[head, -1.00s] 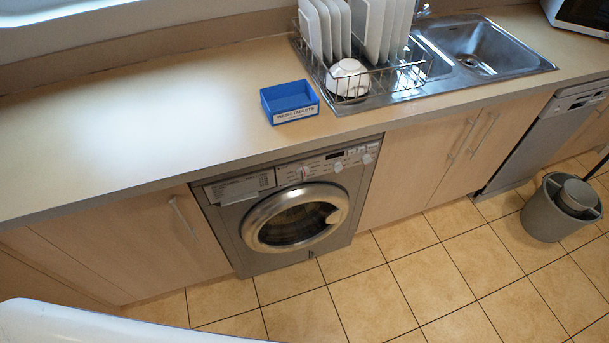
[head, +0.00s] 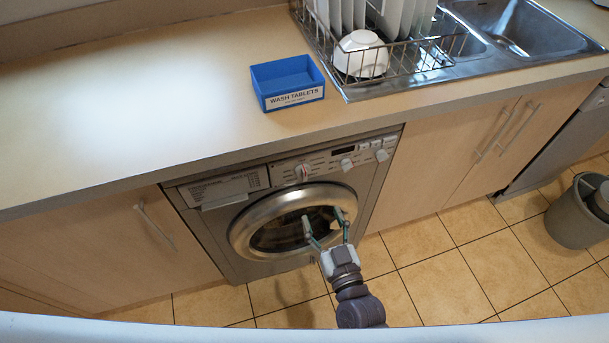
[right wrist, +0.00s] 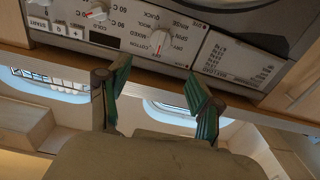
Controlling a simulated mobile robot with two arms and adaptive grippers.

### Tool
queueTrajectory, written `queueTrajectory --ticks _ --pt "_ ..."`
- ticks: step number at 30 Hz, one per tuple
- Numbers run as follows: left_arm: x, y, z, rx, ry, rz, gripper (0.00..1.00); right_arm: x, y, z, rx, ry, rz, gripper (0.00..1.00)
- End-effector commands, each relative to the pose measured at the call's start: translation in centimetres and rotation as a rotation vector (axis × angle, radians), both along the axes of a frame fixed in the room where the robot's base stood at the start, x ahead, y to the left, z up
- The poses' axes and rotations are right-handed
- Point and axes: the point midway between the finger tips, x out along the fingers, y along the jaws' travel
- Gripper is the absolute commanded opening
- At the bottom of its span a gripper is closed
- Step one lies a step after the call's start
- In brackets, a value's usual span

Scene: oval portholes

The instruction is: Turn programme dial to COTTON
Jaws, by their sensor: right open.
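The programme dial (head: 302,172) is a pale round knob on the washing machine's control panel, above the door. In the right wrist view the dial (right wrist: 158,40) appears upside down, ringed by printed words including COTTON, MIXED and QUICK. My left gripper is not in view.
A second knob (right wrist: 97,12) sits beside the dial, with temperature labels. The worktop edge (head: 290,148) overhangs the panel. A blue WASH TABLETS box (head: 288,84) and a dish rack (head: 400,55) stand on top. The tiled floor before the machine is open; a grey bin (head: 578,215) stands right.

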Motion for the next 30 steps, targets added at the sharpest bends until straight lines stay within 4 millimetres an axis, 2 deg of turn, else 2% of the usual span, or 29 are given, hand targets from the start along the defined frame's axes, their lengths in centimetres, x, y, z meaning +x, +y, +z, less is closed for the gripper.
queueTrajectory --ticks 6,15,21,30 --pt "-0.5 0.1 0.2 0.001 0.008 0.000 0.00 4.5 1.4 0.2 0.001 -0.003 -0.001 0.65" --pt "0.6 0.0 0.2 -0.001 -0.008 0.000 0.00 9.8 3.1 0.0 0.000 0.000 0.000 0.65" --pt "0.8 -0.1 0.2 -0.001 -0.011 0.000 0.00 11.4 3.7 0.0 -0.001 0.001 0.000 0.65" --pt "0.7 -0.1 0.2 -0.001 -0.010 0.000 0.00 11.6 3.7 0.0 -0.001 0.002 0.000 0.65"
